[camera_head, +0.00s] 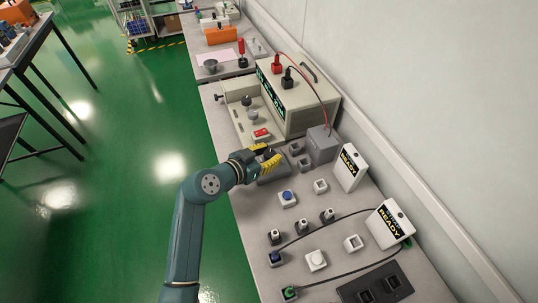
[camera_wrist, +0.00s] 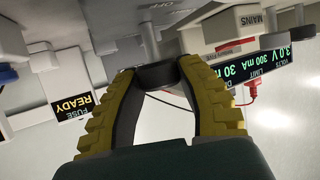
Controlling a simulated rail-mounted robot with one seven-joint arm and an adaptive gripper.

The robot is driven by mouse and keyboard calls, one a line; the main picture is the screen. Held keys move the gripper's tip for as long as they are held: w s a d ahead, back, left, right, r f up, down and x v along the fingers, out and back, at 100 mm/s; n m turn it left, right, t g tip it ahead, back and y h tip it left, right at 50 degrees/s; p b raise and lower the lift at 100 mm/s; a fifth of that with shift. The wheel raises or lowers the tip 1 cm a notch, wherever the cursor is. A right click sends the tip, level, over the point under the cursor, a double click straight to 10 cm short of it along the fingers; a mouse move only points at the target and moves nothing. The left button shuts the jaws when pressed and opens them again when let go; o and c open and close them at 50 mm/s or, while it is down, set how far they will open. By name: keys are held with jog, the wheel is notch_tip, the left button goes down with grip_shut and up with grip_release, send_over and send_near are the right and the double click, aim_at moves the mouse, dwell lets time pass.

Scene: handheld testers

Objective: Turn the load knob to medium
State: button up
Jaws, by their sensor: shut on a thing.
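In the wrist view, a dark round knob (camera_wrist: 157,76) on a grey shaft sits between my yellow-padded fingertips. My gripper (camera_head: 263,158) is shut on it, with one finger on each side. In the head view my gripper reaches over a low grey box (camera_head: 272,174) on the bench, and the fingers hide most of the knob. I cannot read the knob's scale or pointer. A bench instrument (camera_head: 297,100) stands beyond; its display (camera_wrist: 262,66) shows 3.0 V and 300 mA in the wrist view.
A white READY box (camera_head: 393,224) and another sign box (camera_head: 350,167) stand at the right. Several small switches and buttons, including a blue one (camera_head: 287,196), sit close by. A red cable (camera_head: 315,85) runs from the instrument to a grey block (camera_head: 321,146). Open green floor lies left.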

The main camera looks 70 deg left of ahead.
jog(key=shift+f, duration=0.35)
jog(key=o, duration=0.9)
jog(key=shift+o, duration=1.6)
jog(key=shift+r, duration=0.2)
jog(key=shift+r, duration=0.1)
jog(key=v, duration=1.2)
